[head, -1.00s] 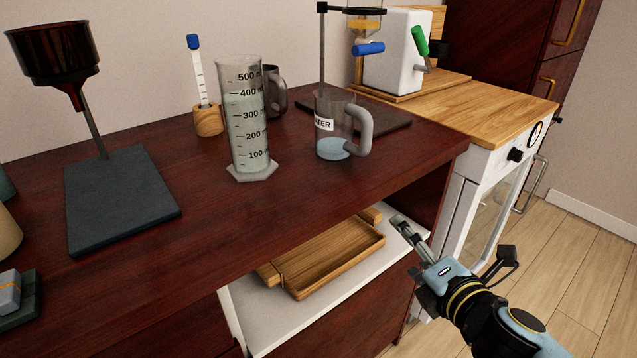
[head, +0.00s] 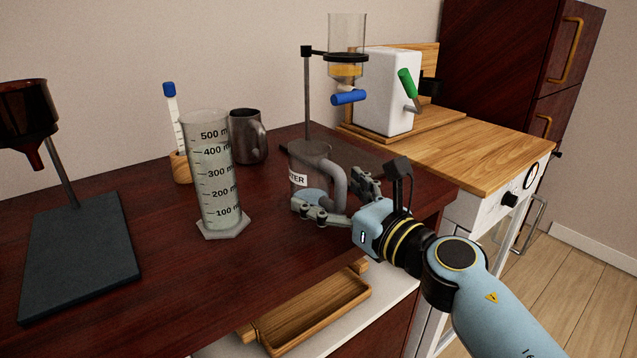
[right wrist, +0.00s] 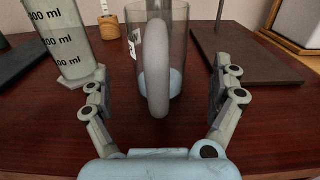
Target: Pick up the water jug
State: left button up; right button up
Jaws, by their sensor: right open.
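The water jug (head: 301,182) is a clear vessel with a grey handle and a label ending in "TER". It stands upright on the dark wooden counter, with some pale blue water low inside. My right gripper (head: 343,198) is open at the jug's handle side. In the right wrist view the jug (right wrist: 178,62) stands ahead, and its handle (right wrist: 156,70) shows upright between the spread fingers of my right gripper (right wrist: 160,97). The fingers stand apart from the handle on both sides. My left gripper is not in view.
A graduated cylinder (head: 211,180) stands close left of the jug. A dark metal mug (head: 247,138) and a dropper stand (head: 308,90) are behind. A dark funnel stand (head: 80,250) is at left. A wooden tray (head: 310,315) lies on the shelf below.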

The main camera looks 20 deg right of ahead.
jog(key=x, duration=0.3)
jog(key=shift+s, duration=0.1)
jog(key=c, duration=1.7)
jog(key=shift+c, duration=0.6)
jog(key=shift+r, duration=0.2)
